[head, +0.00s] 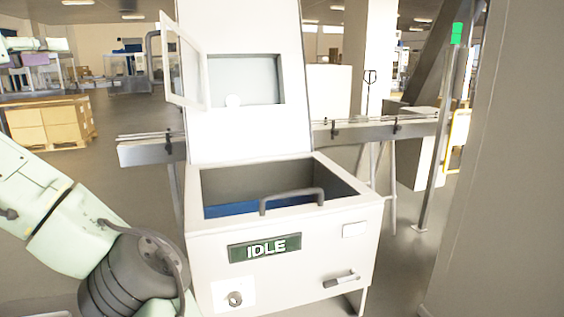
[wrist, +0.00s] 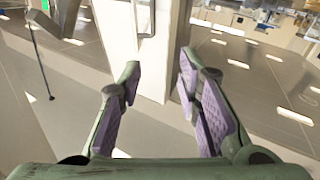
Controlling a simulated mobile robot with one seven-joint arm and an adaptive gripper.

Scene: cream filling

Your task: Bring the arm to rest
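My gripper (wrist: 158,85) shows in the wrist view with its two purple-padded fingers spread apart. Nothing is between them. Beyond the fingers, the wrist view shows a white panel or post with a handle-like part, over a grey floor. The white machine (head: 285,225) stands in the middle of the head view. Its front bin is open at the top, with blue inside, and its sign (head: 264,248) reads IDLE.
A small framed door (head: 186,60) on the machine stands open beside its window. A conveyor rail (head: 375,130) runs behind. Cartons on a pallet (head: 48,124) stand at the left. A grey column (head: 500,180) fills the right side. Bare floor lies left of the machine.

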